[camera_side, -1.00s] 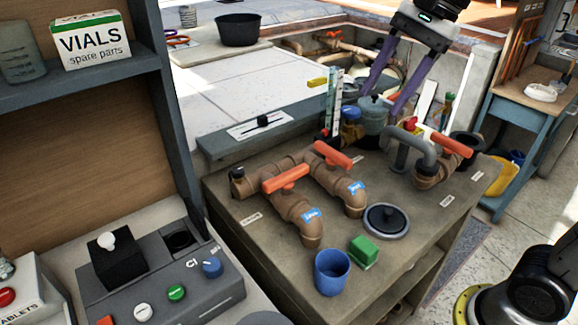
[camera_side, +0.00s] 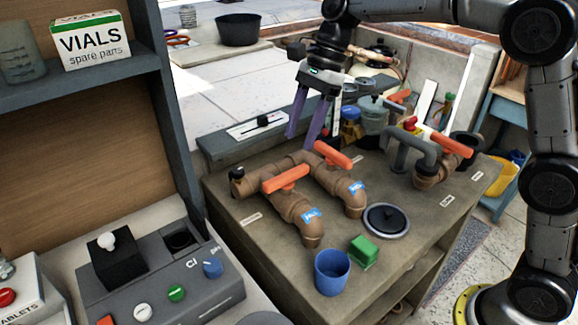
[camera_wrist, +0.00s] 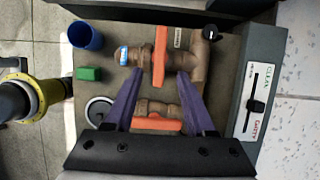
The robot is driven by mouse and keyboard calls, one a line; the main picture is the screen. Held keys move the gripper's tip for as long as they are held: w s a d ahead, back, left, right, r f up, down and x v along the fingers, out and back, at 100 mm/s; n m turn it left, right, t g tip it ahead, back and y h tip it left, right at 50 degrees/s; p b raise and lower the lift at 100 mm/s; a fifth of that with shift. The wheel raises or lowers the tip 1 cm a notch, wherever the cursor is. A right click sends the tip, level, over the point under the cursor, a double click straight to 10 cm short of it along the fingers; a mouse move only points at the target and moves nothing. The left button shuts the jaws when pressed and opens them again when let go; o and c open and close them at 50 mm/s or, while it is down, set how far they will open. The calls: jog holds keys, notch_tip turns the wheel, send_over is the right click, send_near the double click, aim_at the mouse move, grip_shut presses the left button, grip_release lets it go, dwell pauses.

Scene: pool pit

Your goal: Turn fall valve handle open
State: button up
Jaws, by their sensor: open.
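Two brown pipe valves with orange bar handles and blue tags stand on the bench. The left orange handle (camera_side: 286,179) shows upright in the wrist view (camera_wrist: 160,55). The second orange handle (camera_side: 333,155) lies crosswise in the wrist view (camera_wrist: 157,124), partly between my fingers. A third orange handle (camera_side: 453,145) sits on a pipe at the right. The tags are too small to read, so I cannot tell which is the fall valve. My gripper (camera_side: 301,138) is open and empty, above and behind the two valves; its purple fingers (camera_wrist: 160,72) point down over them.
A slider panel (camera_side: 261,125) lies on the back ledge. Jars and bottles (camera_side: 372,117) crowd behind the valves. A shelf and control box (camera_side: 160,287) stand left.

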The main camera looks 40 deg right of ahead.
aim_at(287, 174)
jog(key=x, duration=0.8)
jog(key=shift+a+f, duration=0.1)
grip_shut()
